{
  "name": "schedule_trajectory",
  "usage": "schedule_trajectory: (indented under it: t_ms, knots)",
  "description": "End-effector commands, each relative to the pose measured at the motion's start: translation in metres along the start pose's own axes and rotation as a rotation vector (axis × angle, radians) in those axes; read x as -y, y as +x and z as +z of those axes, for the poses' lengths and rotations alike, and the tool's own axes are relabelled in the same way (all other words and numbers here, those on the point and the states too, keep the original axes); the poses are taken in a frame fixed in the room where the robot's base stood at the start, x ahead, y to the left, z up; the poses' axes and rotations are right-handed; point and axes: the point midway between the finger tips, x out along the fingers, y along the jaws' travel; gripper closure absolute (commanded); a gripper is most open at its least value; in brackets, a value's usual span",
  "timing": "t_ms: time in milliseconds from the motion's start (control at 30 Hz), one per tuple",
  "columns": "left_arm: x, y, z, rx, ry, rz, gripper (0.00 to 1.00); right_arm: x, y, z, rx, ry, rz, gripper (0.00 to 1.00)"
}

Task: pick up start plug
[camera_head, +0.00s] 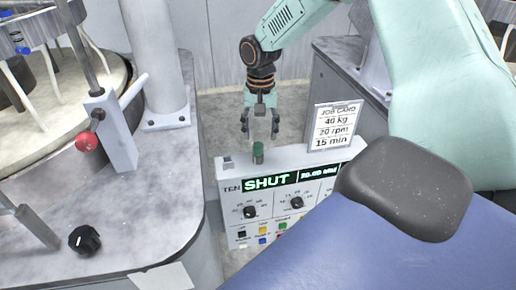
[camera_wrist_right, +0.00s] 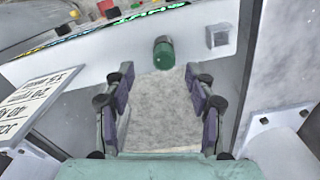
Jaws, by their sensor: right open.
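The start plug is a small green cylinder (camera_head: 258,152) standing upright on the top edge of the white control panel (camera_head: 226,170). In the right wrist view the green plug (camera_wrist_right: 163,54) is beyond the fingertips, roughly midway between them. My right gripper (camera_head: 261,132) hangs from above, pointing down, just above and behind the plug. Its two fingers are spread and nothing is between them; it also shows open in the right wrist view (camera_wrist_right: 160,84). No contact with the plug is visible. My left gripper is not in view.
A job card (camera_head: 334,127) stands on the panel to the right of the plug. A square socket (camera_wrist_right: 217,37) is beside the plug. Knobs and coloured buttons cover the panel front. A grey machine table (camera_head: 150,215) with a red-knobbed lever (camera_head: 87,141) is at left.

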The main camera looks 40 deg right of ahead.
Motion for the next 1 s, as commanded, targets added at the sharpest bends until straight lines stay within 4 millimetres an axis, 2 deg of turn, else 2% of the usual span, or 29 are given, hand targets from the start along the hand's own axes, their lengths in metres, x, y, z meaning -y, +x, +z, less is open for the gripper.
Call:
schedule_trajectory:
  t_ms: [400,733,1000]
  knots:
    - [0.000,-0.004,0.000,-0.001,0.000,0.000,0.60,0.005,0.052,-0.002,0.000,-0.002,0.001,0.44]
    - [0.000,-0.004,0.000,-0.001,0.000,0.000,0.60,0.005,0.059,-0.002,-0.002,-0.002,-0.001,0.44]
    - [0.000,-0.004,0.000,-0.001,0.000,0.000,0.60,0.005,0.059,-0.002,-0.001,-0.002,-0.001,0.67]
